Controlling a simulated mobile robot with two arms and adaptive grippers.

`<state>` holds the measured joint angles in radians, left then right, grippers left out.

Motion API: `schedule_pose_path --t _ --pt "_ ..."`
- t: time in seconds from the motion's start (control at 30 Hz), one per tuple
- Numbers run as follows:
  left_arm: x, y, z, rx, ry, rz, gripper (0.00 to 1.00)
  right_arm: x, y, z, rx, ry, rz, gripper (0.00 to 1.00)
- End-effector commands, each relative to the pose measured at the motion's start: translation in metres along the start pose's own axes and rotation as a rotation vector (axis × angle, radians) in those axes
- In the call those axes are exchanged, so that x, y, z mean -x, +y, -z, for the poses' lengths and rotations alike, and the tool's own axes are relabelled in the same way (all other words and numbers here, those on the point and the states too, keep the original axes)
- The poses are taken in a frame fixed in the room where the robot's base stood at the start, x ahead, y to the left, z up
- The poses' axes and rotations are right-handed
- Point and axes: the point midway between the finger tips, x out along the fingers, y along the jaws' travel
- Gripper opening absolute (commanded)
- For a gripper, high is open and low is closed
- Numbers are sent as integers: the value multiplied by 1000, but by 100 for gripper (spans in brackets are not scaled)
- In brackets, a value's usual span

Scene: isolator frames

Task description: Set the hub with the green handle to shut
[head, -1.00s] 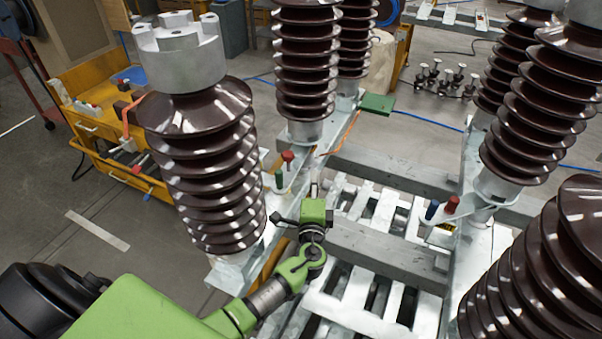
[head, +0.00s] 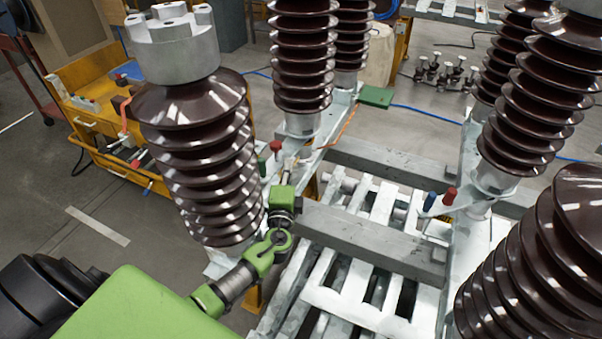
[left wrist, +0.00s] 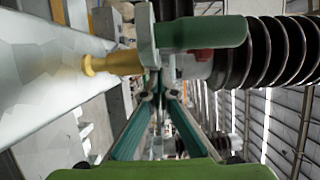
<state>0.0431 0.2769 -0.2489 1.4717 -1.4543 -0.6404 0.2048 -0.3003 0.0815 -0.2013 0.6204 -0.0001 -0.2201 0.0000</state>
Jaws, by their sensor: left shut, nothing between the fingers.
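In the head view a green handle (head: 262,165) and a red handle (head: 276,147) stand on a grey hub at the foot of the near-left brown insulator. My left gripper (head: 289,168) is shut and empty, just right of these handles. In the left wrist view its fingers (left wrist: 158,90) point at a grey bracket (left wrist: 146,40). A long green handle (left wrist: 202,33) extends right from the bracket, with a red part (left wrist: 203,54) behind it. A yellow, brass-like peg (left wrist: 110,62) sticks out left. I cannot tell whether the fingers touch the bracket. My right gripper is not in view.
Ribbed brown insulators (head: 305,70) stand close around the arm. Grey beams (head: 370,235) cross the frame right of the gripper. A second hub holds a blue handle (head: 429,201) and a red handle (head: 449,196). A yellow cart (head: 110,160) stands at left.

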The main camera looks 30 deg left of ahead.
Motion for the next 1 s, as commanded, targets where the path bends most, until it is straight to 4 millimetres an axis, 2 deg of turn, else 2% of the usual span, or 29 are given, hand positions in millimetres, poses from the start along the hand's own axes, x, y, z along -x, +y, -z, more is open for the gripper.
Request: schedule_pose_path --t 0.03,0.1,0.53,0.67,0.8,0.83,0.87,1.0 --pt "-2 3 -10 -3 -9 1 0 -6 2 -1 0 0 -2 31" --pt "-2 2 -12 -3 -8 0 0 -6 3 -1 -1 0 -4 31" --pt "-1 -2 -6 -2 -5 -1 0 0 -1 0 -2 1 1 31" --pt "1 -3 9 -1 -4 -3 0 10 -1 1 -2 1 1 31" --pt "4 -6 36 0 -2 -3 0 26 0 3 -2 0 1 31" --pt "5 -3 42 1 -2 -2 0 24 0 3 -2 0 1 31" --pt "7 4 48 4 -2 0 0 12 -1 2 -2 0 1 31" --pt "16 5 75 4 -1 -1 0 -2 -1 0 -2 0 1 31"
